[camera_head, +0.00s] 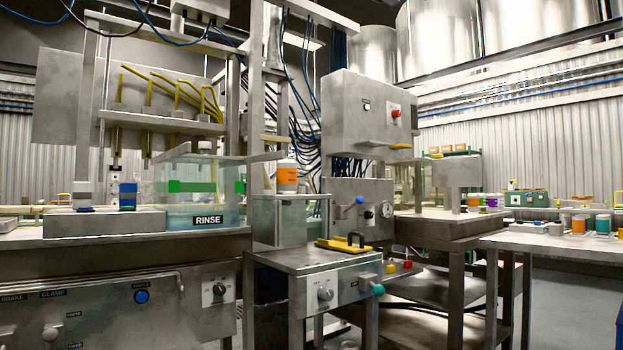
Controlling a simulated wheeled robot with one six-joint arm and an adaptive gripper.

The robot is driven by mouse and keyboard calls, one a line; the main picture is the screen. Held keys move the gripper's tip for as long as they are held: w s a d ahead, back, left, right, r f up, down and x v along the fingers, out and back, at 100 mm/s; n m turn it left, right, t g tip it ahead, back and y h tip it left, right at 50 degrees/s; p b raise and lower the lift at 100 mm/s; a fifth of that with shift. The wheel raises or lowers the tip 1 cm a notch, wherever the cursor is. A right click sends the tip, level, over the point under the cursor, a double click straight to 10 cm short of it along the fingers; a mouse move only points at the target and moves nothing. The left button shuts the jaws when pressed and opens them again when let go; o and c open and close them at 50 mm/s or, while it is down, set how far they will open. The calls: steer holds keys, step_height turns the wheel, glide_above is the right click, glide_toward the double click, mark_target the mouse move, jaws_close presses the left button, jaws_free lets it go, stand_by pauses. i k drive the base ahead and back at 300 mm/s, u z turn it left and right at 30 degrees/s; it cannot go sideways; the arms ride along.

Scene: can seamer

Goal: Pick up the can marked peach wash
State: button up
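A can with a wide orange band and pale ends (287,177) stands upright on top of a grey metal box (278,222) at the centre. Small dark marks show on its band, but I cannot read them. Another orange can (578,224) stands among several cans on the right bench. I cannot tell from lettering which can is marked peach wash. My gripper is not in view.
A low table with a yellow handle (343,245) stands in front. The right bench (560,243) holds cans. Open floor shows at lower right.

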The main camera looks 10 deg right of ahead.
mark_target(286, 169)
steer(key=z, duration=0.5)
steer(key=i, duration=0.65)
steer(key=z, duration=0.25)
